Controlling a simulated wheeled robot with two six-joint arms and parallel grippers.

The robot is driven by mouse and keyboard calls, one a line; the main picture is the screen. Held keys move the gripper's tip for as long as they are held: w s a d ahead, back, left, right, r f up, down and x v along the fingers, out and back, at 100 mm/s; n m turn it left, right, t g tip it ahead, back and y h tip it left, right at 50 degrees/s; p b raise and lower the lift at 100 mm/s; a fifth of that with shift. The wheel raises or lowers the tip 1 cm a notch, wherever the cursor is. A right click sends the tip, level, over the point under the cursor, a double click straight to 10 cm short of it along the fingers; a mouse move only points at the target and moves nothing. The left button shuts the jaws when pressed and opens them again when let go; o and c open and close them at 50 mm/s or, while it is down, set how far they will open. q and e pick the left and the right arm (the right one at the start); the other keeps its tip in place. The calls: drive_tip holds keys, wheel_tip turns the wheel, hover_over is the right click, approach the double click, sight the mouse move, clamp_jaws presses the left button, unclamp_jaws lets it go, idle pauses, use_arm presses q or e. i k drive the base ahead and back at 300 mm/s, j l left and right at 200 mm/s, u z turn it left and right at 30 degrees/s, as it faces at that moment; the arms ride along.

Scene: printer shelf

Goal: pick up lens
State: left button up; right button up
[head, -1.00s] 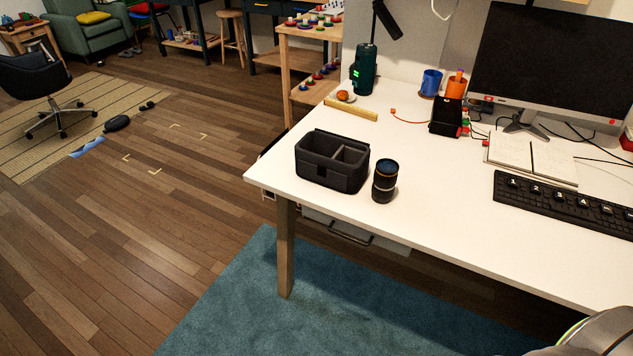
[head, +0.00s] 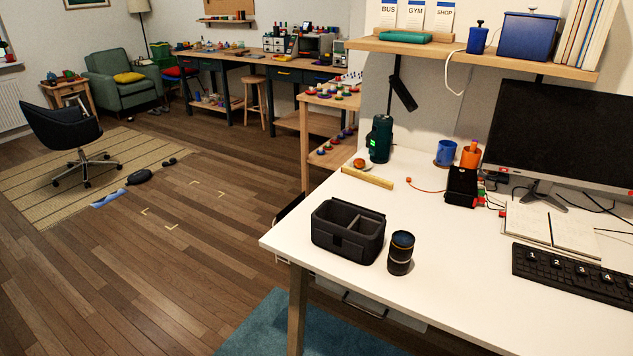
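The lens (head: 400,254) is a black cylinder with a thin gold ring and a bluish glass top. It stands upright on the white desk (head: 465,290), close to the front edge. It is just right of an open black padded case (head: 348,232) with a divider inside, and a narrow gap seems to separate them. The case's compartments look empty as far as I can see into them. Neither of my grippers shows in the head view.
Behind stand a dark green device (head: 380,139), a wooden bar (head: 367,178), a blue cup (head: 446,152) and a black holder (head: 462,186). A keyboard (head: 580,275), open notebook (head: 541,226) and monitor (head: 560,140) are right. The desk right of the lens is clear. A shelf (head: 470,50) hangs above.

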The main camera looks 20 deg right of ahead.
sight(402, 243)
drive_tip(key=z, duration=0.95)
drive_tip(key=i+j, duration=0.05)
